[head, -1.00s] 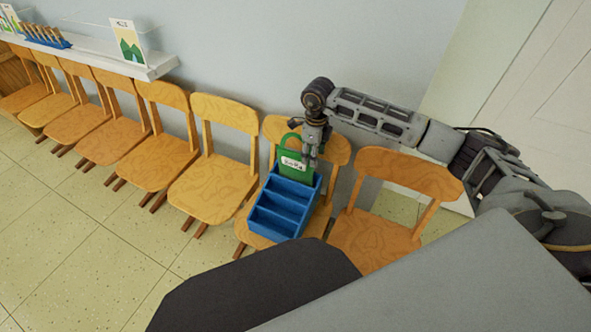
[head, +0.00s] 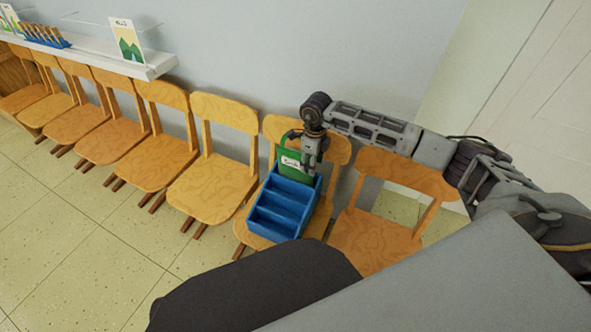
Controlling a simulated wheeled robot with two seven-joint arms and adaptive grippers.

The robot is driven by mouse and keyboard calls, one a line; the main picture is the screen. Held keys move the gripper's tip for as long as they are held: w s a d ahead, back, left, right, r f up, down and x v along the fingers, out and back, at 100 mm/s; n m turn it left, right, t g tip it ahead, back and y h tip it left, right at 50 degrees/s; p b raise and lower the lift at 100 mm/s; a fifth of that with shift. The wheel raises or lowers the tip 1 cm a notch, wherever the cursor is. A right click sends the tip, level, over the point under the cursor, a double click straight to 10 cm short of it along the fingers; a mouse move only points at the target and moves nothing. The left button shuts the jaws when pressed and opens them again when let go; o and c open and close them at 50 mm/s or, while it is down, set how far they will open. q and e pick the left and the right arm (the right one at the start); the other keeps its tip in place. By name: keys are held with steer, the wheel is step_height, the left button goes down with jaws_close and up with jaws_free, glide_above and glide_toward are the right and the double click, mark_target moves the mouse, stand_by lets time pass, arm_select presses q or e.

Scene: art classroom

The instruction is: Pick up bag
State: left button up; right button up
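A green bag (head: 290,153) with a white label stands upright at the back of a blue compartmented tray (head: 270,222). The tray rests on a wooden chair seat. My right gripper (head: 307,165) comes in from the right and points down at the upper right of the bag, overlapping its top edge in this view. I cannot tell whether its fingers are around the bag or only beside it. The bag's lower part is hidden by the tray, and its top is partly hidden by the gripper. My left gripper is not in view.
Several wooden chairs (head: 216,195) stand in a row along the wall, one of them (head: 380,245) to the right of the tray's chair. A white shelf (head: 145,72) with a picture card (head: 127,42) is on the wall at upper left. The tiled floor (head: 80,240) at left is clear.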

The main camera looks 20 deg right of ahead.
steer(key=shift+f, duration=0.1)
steer(key=shift+c, duration=0.3)
jaws_close()
